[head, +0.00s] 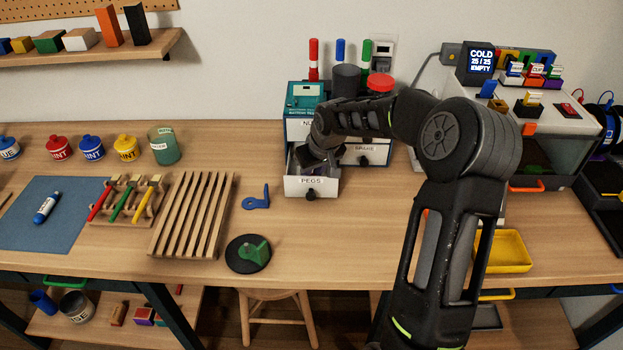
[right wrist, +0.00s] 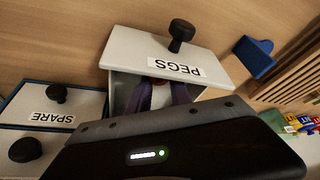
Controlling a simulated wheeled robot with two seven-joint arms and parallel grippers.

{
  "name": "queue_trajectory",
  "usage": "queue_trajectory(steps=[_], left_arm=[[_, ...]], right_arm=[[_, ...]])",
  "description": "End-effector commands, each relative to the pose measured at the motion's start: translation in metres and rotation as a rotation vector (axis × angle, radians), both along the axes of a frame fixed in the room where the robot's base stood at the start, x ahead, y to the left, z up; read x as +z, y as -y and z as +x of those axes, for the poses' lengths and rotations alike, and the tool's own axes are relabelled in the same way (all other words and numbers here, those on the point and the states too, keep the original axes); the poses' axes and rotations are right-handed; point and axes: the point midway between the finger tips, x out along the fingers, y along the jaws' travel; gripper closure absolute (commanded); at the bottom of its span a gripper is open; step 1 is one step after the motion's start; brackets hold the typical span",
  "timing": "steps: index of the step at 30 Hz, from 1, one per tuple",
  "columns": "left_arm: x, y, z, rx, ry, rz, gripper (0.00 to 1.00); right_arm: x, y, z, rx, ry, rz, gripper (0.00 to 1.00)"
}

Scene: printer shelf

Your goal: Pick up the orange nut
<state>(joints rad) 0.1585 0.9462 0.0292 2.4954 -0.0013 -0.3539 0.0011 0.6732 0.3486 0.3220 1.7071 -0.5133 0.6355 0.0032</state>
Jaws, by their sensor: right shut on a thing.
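I cannot make out an orange nut in either view. My right gripper (head: 316,168) reaches down into the open PEGS drawer (head: 298,187) of the small cabinet. In the right wrist view the gripper (right wrist: 163,96) has its fingers inside the drawer (right wrist: 137,56), behind the PEGS front. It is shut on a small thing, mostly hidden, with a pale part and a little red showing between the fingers. I cannot tell what that thing is. My left gripper is not in view.
A blue bracket (head: 258,199) and a black disc with a green part (head: 248,253) lie left of the drawer. A slatted wooden rack (head: 193,215) stands further left. A yellow tray (head: 508,252) is at the right. The table below the drawer is clear.

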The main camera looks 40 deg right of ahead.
Motion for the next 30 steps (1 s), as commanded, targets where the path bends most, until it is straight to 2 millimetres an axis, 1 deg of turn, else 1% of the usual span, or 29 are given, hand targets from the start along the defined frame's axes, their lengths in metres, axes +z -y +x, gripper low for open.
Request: queue_trajectory(steps=[5,8,11,21,24,27,30], left_arm=[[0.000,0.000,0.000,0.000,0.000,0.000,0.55],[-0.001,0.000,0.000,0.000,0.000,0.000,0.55],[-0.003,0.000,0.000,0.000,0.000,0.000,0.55],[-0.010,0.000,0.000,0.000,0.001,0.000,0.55],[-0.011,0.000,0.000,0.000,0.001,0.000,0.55],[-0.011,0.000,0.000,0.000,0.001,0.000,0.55],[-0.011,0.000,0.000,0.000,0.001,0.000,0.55]], right_arm=[[0.001,0.000,0.000,0.000,0.001,0.000,1.00],[0.007,0.001,0.001,0.000,0.003,-0.003,1.00],[0.020,0.001,0.001,-0.001,0.004,-0.002,1.00],[0.083,0.000,0.001,0.001,0.004,-0.002,1.00],[0.095,0.000,0.001,0.000,0.003,0.000,1.00],[0.100,0.000,0.000,0.000,0.001,0.000,1.00],[0.101,0.000,0.000,0.000,0.000,0.000,1.00]])
